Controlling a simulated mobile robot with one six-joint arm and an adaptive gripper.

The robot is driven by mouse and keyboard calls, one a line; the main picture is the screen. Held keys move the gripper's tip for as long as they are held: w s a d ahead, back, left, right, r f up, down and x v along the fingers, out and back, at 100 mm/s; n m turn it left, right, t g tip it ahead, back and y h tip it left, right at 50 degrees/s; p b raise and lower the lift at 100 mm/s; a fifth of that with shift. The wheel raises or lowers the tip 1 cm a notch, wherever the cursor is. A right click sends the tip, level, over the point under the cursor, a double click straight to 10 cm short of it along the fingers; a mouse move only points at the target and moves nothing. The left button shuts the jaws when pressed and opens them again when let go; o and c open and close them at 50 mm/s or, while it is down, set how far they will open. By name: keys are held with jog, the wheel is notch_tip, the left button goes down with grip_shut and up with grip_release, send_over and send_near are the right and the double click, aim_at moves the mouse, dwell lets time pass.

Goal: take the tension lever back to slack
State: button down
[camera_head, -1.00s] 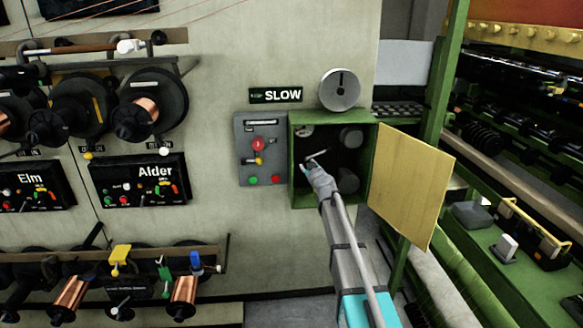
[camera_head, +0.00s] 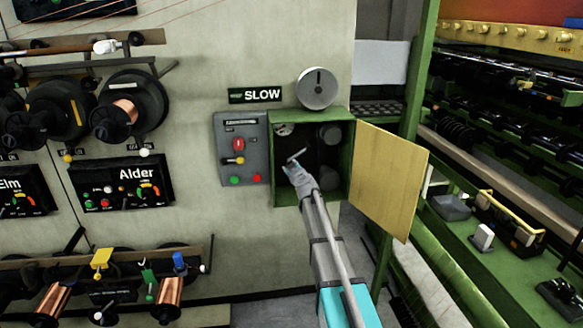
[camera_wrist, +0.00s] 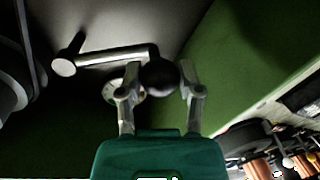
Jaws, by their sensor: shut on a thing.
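The tension lever (camera_wrist: 110,57) shows in the wrist view as a bright metal bar with a round black knob (camera_wrist: 160,75) at its right end. My gripper (camera_head: 292,168) reaches into an open green cabinet (camera_head: 352,165). Its two fingers stand on either side of the knob and are shut on it. In the head view the lever's bar (camera_head: 298,154) slants up to the right just past my fingertips. A small pale round part behind the knob is partly hidden by the left finger and the knob.
The cabinet's yellow door (camera_head: 392,180) stands open to the right. A grey panel (camera_head: 229,128) with a red knob and buttons is left of the cabinet. A SLOW sign (camera_head: 255,95) and a grey disc (camera_head: 317,88) are above. Green machinery (camera_head: 500,225) stands at the right.

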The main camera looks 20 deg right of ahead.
jog(key=shift+w, duration=0.1)
jog(key=shift+c, duration=1.3)
grip_release()
jog(key=shift+w+f, duration=0.1)
jog(key=shift+f, duration=0.05)
jog(key=shift+s, duration=0.2)
